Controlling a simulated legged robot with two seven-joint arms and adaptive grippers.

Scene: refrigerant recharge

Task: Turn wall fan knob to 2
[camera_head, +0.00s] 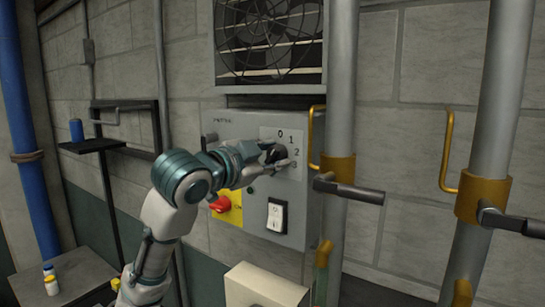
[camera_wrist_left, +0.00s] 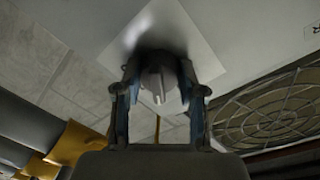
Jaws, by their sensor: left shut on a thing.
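The wall fan knob (camera_head: 277,154) is a dark round knob on a white dial plate (camera_head: 291,138) marked 0, 1, 2 and 3. The plate sits on a grey control box on the wall. My left gripper (camera_head: 280,153) reaches in from the left and is shut on the knob. In the left wrist view the knob (camera_wrist_left: 160,76) sits between the two fingers of the gripper (camera_wrist_left: 159,100). My right gripper is not in view.
The wall fan (camera_head: 268,42) is above the box. A red knob (camera_head: 220,204) on a yellow plate and a white rocker switch (camera_head: 277,216) are below the dial. Grey vertical pipes with yellow handles (camera_head: 447,150) and dark levers stand close on the right.

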